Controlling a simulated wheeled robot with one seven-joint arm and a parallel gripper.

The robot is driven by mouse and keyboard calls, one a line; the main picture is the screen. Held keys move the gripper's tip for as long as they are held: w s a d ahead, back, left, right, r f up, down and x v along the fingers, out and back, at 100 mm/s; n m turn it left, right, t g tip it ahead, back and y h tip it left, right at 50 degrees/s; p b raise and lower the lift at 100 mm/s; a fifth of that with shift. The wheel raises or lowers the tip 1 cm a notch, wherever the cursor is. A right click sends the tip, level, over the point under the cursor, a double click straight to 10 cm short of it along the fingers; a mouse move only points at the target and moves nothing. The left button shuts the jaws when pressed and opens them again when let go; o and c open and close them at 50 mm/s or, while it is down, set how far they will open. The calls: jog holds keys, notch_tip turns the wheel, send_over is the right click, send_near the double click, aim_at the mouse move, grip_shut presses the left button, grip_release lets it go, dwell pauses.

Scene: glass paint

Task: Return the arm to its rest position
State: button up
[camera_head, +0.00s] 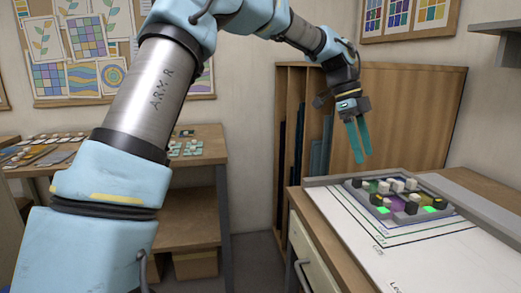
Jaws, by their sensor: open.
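My arm spans the left and top of the view, bent over with its elbow cut off by the top edge. My gripper (357,141) hangs down with two teal fingers, slightly parted and with nothing between them. It is in the air above and to the left of a grey tray (385,215) on the worktable (335,243). The tray holds several small dark and white-topped pieces, with green, purple and yellow patches among them. The gripper does not appear to touch the tray.
A wooden rack (403,112) with upright panels stands behind the gripper. A grey shelf (500,28) juts out at upper right. A second wooden bench (204,150) with small tiles stands at left behind my arm. The worktable's white sheet (440,255) is clear in front.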

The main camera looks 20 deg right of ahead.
jog(key=w+a+f+n+t, duration=0.1)
jog(key=w+a+f+n, duration=0.15)
jog(key=a+n, duration=0.4)
jog(key=w+a+f+n+t+y, duration=0.1)
jog(key=w+a+f+n, duration=0.15)
jog(key=a, duration=0.65)
jog(key=w+a+f+n+t, duration=0.1)
jog(key=w+a+f+n, duration=0.1)
jog(key=a+f+n, duration=0.45)
jog(key=s+a+n, duration=0.2)
jog(key=a+n, duration=0.2)
jog(key=a, duration=0.4)
jog(key=s+a+f+n+t+y, duration=0.1)
jog(key=s+a+n, duration=0.2)
jog(key=a, duration=0.5)
jog(key=s+a+f+n+t, duration=0.1)
jog(key=s+a+n, duration=0.1)
jog(key=a+n, duration=0.3)
jog(key=a, duration=0.3)
jog(key=shift+s+f, duration=0.2)
jog(key=shift+a, duration=0.1)
